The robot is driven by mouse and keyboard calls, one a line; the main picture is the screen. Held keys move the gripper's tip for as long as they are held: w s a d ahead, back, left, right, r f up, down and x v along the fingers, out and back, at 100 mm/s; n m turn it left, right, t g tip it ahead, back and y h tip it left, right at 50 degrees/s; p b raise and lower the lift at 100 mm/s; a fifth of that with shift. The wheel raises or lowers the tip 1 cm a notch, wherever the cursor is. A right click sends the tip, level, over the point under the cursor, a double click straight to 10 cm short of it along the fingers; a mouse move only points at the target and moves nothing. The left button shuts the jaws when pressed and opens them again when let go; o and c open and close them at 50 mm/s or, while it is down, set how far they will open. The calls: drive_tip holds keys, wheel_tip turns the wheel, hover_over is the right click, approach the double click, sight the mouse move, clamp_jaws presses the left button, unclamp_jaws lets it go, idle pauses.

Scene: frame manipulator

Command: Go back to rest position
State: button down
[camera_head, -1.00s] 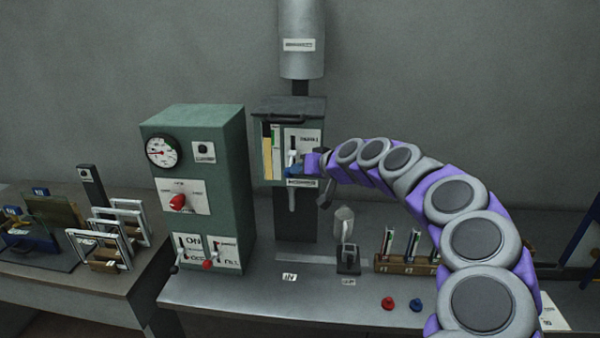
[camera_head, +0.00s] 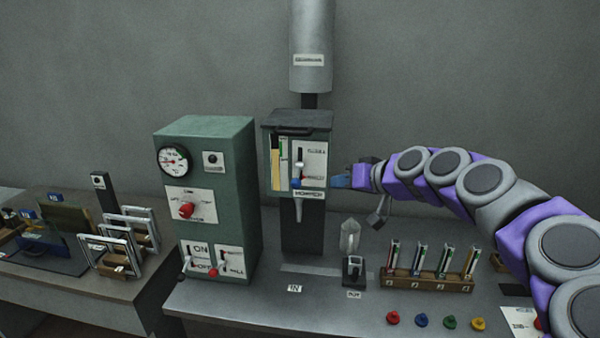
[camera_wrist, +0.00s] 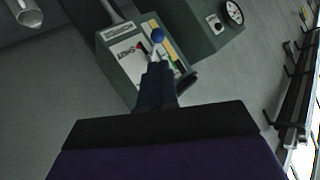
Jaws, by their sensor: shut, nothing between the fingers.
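My arm, purple and grey, reaches in from the right in the head view. My gripper (camera_head: 342,181) has blue fingers, is shut and empty, and points left at the green monitor box (camera_head: 262,158) from a short distance to its right. In the wrist view the shut fingers (camera_wrist: 157,72) point toward the same box (camera_wrist: 122,62). The box's slider has a blue knob (camera_head: 296,182), which also shows in the wrist view (camera_wrist: 158,35) just beyond the fingertips. The fingers look apart from the knob in the head view.
A green cabinet (camera_head: 230,190) with gauge and switches stands left. A clear crystal (camera_head: 350,235), a small dark holder (camera_head: 353,270), a tube rack (camera_head: 425,284) and several coloured knobs occupy the bench (camera_head: 250,310). Frames stand on the left table (camera_head: 70,300).

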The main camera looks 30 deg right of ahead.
drive_tip(key=shift+d, duration=0.1)
drive_tip(key=s+a+f+n+g+y, duration=0.15)
drive_tip(key=s+a+f+g, duration=0.35)
drive_tip(key=a, duration=0.6)
drive_tip(key=s+a+f+n+g+h, duration=0.1)
drive_tip(key=s+a+f+n+g, duration=0.15)
drive_tip(key=s+a, duration=0.65)
drive_tip(key=s+a+f+m+g+h, duration=0.1)
drive_tip(key=s+f+g+h, duration=0.1)
drive_tip(key=s+f, duration=0.5)
drive_tip(key=s+a+f+g+h, duration=0.2)
drive_tip(key=s+f+g, duration=0.2)
drive_tip(key=s, duration=1)
drive_tip(key=shift+s+f+m+b, duration=0.3)
drive_tip(key=shift+s+f+m, duration=0.1)
drive_tip(key=shift+f, duration=0.95)
drive_tip(key=shift+d+g, duration=0.2)
drive_tip(key=shift+g, duration=0.05)
drive_tip(key=shift+a, duration=0.15)
